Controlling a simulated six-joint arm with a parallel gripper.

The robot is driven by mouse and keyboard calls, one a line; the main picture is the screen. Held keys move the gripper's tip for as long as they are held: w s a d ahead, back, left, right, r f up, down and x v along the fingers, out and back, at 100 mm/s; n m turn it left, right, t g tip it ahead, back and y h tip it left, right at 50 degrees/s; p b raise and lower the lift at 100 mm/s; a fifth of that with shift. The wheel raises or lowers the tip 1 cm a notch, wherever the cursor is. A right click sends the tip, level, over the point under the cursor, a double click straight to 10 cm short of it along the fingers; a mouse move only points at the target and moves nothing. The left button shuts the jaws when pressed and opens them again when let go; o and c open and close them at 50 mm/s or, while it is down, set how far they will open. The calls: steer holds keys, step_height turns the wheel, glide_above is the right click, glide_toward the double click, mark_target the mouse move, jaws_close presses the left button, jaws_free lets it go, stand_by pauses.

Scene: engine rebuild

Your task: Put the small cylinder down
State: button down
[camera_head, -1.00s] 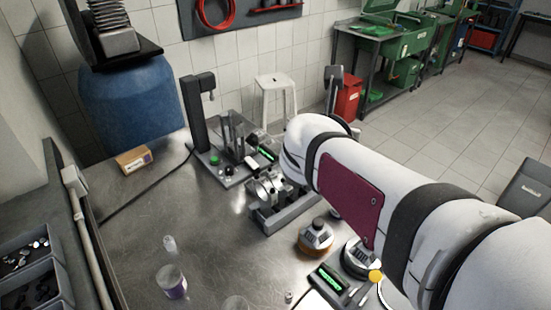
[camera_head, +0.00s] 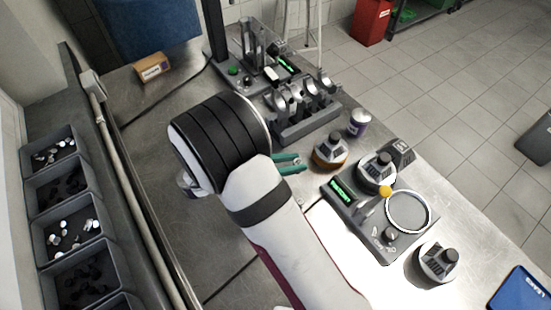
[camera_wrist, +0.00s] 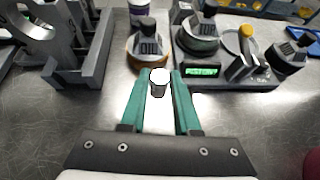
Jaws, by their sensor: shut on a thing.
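My gripper (camera_wrist: 158,95) has green fingers and is shut on the small cylinder (camera_wrist: 158,83), a pale-topped metallic piece between the fingertips in the wrist view. It looks upright. The gap between it and the metal table cannot be told. In the head view my gripper (camera_head: 288,163) shows only as green fingertips beyond my wrist, beside an orange-based oil container (camera_head: 330,153). I cannot make out the cylinder there.
A grey rack with metal rods (camera_head: 305,118) stands behind. To the right are a station with a green display (camera_head: 341,190), a ring (camera_head: 408,211) and another dark-topped container (camera_head: 437,262). Parts bins (camera_head: 66,238) line the left.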

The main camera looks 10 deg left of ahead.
steer(key=a+f, duration=0.2)
steer(key=a, duration=0.1)
steer(key=a+f, duration=0.1)
steer(key=a, duration=0.1)
steer(key=shift+w+f, duration=0.15)
steer(key=shift+w, duration=0.1)
step_height(320, 180, down, 3)
steer(key=shift+f, duration=0.4)
steer(key=c, duration=0.6)
jaws_free()
steer(key=shift+f, duration=0.1)
steer(key=shift+c, duration=0.2)
